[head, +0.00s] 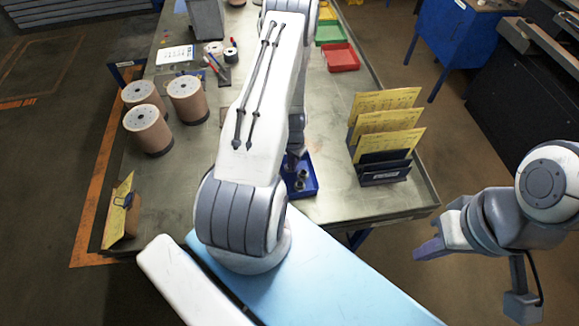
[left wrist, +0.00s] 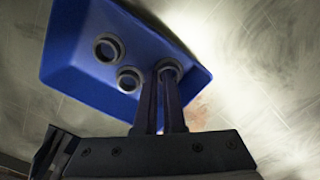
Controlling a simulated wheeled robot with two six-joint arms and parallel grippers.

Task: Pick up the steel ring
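A blue tray (head: 312,188) on the table holds steel rings; two of them (head: 301,176) show in the head view. The left wrist view shows the tray (left wrist: 75,55) with three rings: one at the upper left (left wrist: 108,48), one below it (left wrist: 129,79), and one at my fingertips (left wrist: 170,66). My left gripper (left wrist: 166,76) reaches into the tray, its fingers close together on that third ring; their tips hide part of it. In the head view my left arm mostly hides this gripper. My right gripper (head: 433,228) is open and empty, off the table's right side.
A rack with yellow cards (head: 385,150) stands right of the tray. Red (head: 341,58) and green (head: 329,33) trays lie farther back. Several brown cylinders (head: 187,101) stand at the left, with a yellow-faced holder (head: 119,212) at the near left edge. Table space around the blue tray is partly clear.

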